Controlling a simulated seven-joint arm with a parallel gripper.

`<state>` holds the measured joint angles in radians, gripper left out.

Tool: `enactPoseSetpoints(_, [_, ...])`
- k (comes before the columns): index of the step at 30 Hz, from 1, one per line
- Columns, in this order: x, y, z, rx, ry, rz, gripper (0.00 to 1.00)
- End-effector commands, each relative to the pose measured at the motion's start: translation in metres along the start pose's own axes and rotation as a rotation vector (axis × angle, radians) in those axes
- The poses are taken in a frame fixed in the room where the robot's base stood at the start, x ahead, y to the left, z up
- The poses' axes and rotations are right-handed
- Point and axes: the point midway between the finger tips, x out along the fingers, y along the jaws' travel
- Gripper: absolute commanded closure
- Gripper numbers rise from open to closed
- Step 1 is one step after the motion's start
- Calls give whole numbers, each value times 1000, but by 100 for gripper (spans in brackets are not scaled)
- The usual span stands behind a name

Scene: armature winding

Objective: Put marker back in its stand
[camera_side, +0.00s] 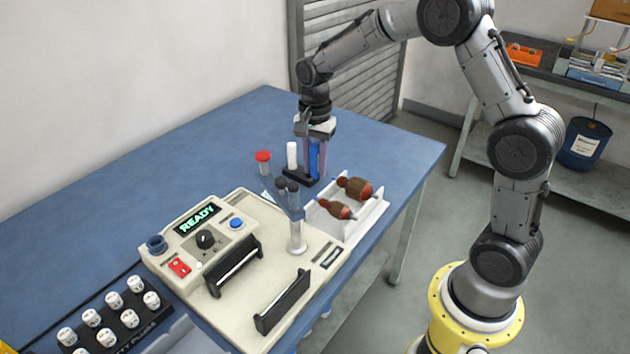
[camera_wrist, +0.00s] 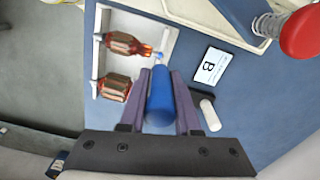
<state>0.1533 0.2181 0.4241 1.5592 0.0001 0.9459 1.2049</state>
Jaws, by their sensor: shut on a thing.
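My gripper (camera_side: 315,150) is shut on a blue marker (camera_wrist: 160,97), which sits between its two purple fingers. In the wrist view the marker's pale blue tip points away from the gripper. In the side view the blue marker (camera_side: 314,160) hangs roughly upright at the right end of the dark stand (camera_side: 298,176). I cannot tell whether its lower end is in the stand or just in front of or above it. A white marker (camera_side: 292,155) stands upright in the stand, and it also shows in the wrist view (camera_wrist: 210,115), right of the fingers.
A white tray (camera_side: 372,207) with two copper-wound armatures (camera_side: 354,188) lies to the right. The winding machine (camera_side: 205,240), its display reading READY, is nearer the camera. A card marked B (camera_wrist: 210,67) lies near the stand.

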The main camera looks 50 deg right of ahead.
Motion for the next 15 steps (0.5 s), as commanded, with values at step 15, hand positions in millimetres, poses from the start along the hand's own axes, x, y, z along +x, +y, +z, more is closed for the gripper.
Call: enactPoseSetpoints(15, [17,-74,-95,-18,14,-27,100])
